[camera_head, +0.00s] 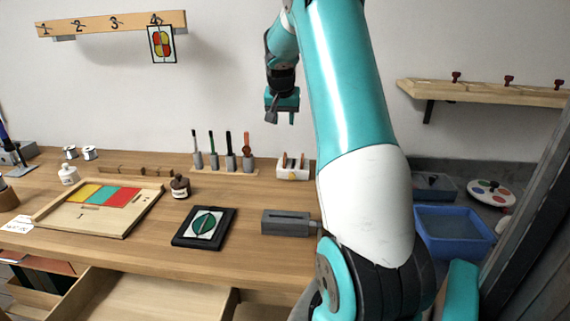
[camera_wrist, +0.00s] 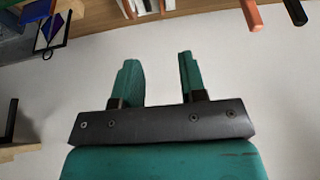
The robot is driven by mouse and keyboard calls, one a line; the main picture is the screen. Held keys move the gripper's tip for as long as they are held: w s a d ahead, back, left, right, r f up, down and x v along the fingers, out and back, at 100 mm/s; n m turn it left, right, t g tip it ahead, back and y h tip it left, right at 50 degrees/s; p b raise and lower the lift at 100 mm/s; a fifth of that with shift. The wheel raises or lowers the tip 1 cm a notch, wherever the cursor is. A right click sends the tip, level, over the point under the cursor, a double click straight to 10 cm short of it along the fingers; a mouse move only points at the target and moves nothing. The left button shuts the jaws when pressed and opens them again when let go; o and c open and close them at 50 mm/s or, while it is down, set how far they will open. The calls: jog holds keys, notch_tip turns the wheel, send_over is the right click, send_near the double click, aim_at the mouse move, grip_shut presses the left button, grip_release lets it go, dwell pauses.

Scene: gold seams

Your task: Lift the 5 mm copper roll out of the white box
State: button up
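The white box (camera_head: 293,174) stands at the back of the workbench, near the wall. It has narrow slots with brownish upright pieces in them, likely rolls. Their widths cannot be read, so I cannot tell which is the 5 mm copper roll. My gripper (camera_head: 282,119) hangs in the air above the box, in front of the wall, apart from it. In the wrist view my gripper (camera_wrist: 158,58) has its two green fingers spread with nothing between them. Part of what looks like the white box (camera_wrist: 150,8) shows at the top edge there, cut off by the frame.
A tool rack (camera_head: 226,170) with several upright handles stands just left of the box. A grey vise-like block (camera_head: 288,222) and a black-framed leaf panel (camera_head: 204,227) lie in front. A small dark bottle (camera_head: 180,186) stands further left. A blue bin (camera_head: 454,232) is at right.

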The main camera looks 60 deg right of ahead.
jog(key=p, duration=0.2)
send_near(285, 154)
jog(key=s+x, duration=0.1)
jog(key=x, duration=0.4)
jog(key=shift+w+p+x, duration=0.2)
jog(key=shift+x, duration=0.75)
jog(key=shift+w+p+x, duration=0.2)
jog(key=shift+x, duration=0.8)
jog(key=shift+w+p+x, duration=0.2)
jog(key=shift+x, duration=0.75)
jog(key=shift+r, duration=0.15)
grip_shut()
